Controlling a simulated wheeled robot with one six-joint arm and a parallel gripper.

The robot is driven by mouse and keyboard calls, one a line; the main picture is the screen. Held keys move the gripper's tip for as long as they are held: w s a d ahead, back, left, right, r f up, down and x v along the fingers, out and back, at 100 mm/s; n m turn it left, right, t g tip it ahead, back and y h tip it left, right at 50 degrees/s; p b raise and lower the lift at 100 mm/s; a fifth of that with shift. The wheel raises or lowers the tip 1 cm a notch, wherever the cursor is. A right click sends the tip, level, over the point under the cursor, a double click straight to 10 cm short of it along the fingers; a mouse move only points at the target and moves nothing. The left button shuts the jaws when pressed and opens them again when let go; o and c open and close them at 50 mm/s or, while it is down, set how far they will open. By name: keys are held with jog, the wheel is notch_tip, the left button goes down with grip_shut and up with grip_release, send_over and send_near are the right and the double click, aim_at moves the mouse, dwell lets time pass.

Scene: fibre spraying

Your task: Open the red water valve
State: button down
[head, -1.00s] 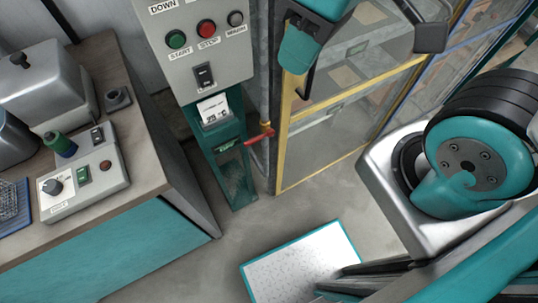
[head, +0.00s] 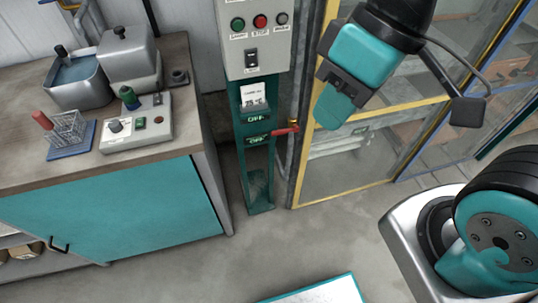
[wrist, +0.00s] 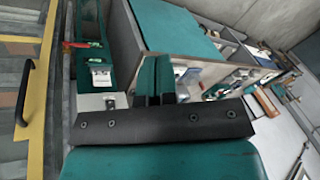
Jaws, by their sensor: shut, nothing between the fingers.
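The red water valve (head: 284,131) is a small lever with a brass-coloured body. It sits on a thin vertical pipe beside the teal post, and its handle points left toward a green OFF label. In the wrist view the red lever (wrist: 76,44) shows at the upper left, beside the teal post. My gripper (head: 327,117) hangs to the right of the valve in the head view, apart from it. In the wrist view my gripper's two teal fingers (wrist: 154,72) are together with nothing between them.
The grey control box (head: 255,40) with buttons tops the teal post (head: 258,185). A yellow-framed glass door (head: 345,195) stands to the right of the valve. A workbench (head: 110,205) with a small control unit (head: 137,125) is at left.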

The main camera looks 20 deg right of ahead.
jog(key=w+a+f+m+t+y+b, duration=0.3)
jog(key=w+f+m+t+b, duration=0.5)
jog(key=f+b, duration=1)
jog(key=w+a+f+m+t+y+b, duration=0.3)
jog(key=w+f+m+b, duration=0.85)
jog(key=b, duration=1.05)
jog(key=w+d+f+m+t+h+b, duration=0.1)
jog(key=d+f+m+t+h+b, duration=0.2)
jog(key=b, duration=0.9)
jog(key=w+d+f+m+t+h+b, duration=0.2)
jog(key=f+m+t+b, duration=0.5)
jog(key=f+m+b, duration=0.5)
jog(key=w+d+f+m+t+h+b, duration=0.1)
jog(key=d+f+m+t+h+b, duration=0.4)
jog(key=f+m+b, duration=0.3)
notch_tip(320, 180, down, 4)
jog(key=t+b, duration=0.1)
jog(key=b, duration=0.3)
jog(key=shift+w, duration=0.15)
jog(key=shift+d+m, duration=0.1)
jog(key=shift+m, duration=0.15)
